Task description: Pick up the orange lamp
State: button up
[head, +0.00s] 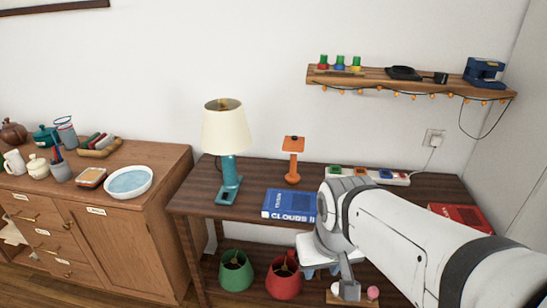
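The orange lamp (293,158) stands upright on the dark wooden desk (250,207), towards the back. It has a small flat head, a thin stem and a round base, all in view. A larger teal lamp (228,140) with a cream shade stands to its left. My gripper (347,291) is in front of the desk, low and to the right of the orange lamp, pointing down and well apart from it. Its fingers are too small and too dim to show whether they are open or shut.
A blue book (289,204) lies in front of the orange lamp. A power strip (366,174) lies to the right, and a red book (458,217) at the desk's right end. A wall shelf (410,82) hangs above.

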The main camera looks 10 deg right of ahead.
aim_at(293, 147)
jog(key=z, duration=0.05)
jog(key=k, duration=0.85)
jog(key=u, duration=0.4)
jog(key=i, duration=2)
jog(key=z, duration=0.95)
